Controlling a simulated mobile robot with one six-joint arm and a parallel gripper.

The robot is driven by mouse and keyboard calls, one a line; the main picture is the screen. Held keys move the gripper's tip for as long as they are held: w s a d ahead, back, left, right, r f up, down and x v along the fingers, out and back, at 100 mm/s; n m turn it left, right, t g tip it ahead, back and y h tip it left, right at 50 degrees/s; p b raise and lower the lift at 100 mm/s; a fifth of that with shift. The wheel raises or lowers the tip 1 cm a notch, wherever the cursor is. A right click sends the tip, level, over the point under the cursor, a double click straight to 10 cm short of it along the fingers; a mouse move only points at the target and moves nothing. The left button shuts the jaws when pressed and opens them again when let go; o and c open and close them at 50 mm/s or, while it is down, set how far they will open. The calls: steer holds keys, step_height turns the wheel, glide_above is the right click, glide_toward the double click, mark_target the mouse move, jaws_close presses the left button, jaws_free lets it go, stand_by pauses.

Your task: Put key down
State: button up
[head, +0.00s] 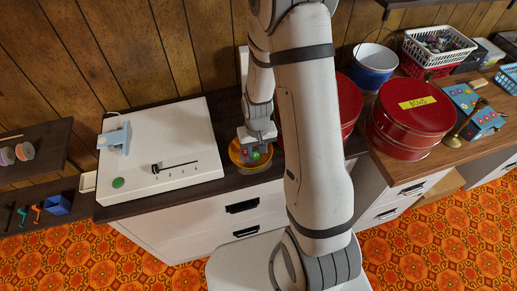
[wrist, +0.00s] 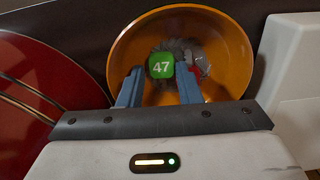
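The key's green tag (wrist: 161,66), marked 47, is between the two blue fingers of my gripper (wrist: 160,75) in the wrist view. The key's metal part cannot be made out. The tag is over the inside of an orange bowl (wrist: 228,45); whether it touches the bottom is unclear. In the head view my gripper (head: 258,138) points down into the bowl (head: 237,161), with green and red spots showing below it.
A white box (head: 190,130) with a slider and a green button is left of the bowl. Red round tins, one behind my arm and one at right (head: 412,115), stand to the right. A blue-and-white bucket (head: 374,68) and baskets are at the back right.

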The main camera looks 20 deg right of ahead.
steer(key=shift+s+a+f, duration=0.1)
steer(key=shift+s+f, duration=0.5)
steer(key=shift+f, duration=0.1)
steer(key=shift+w+r+g+p, duration=0.15)
steer(key=shift+r+g+p, duration=0.15)
steer(key=shift+r+p, duration=0.35)
step_height(320, 180, up, 12)
step_height(320, 180, up, 10)
steer(key=t, duration=0.2)
glide_above(256, 154)
steer(key=s, duration=0.6)
steer(key=s+r+t, duration=0.1)
steer(key=s+r, duration=0.5)
steer(key=s, duration=0.1)
steer(key=shift+s+d, duration=0.25)
steer(key=shift+s, duration=0.15)
steer(key=shift+r, duration=0.1)
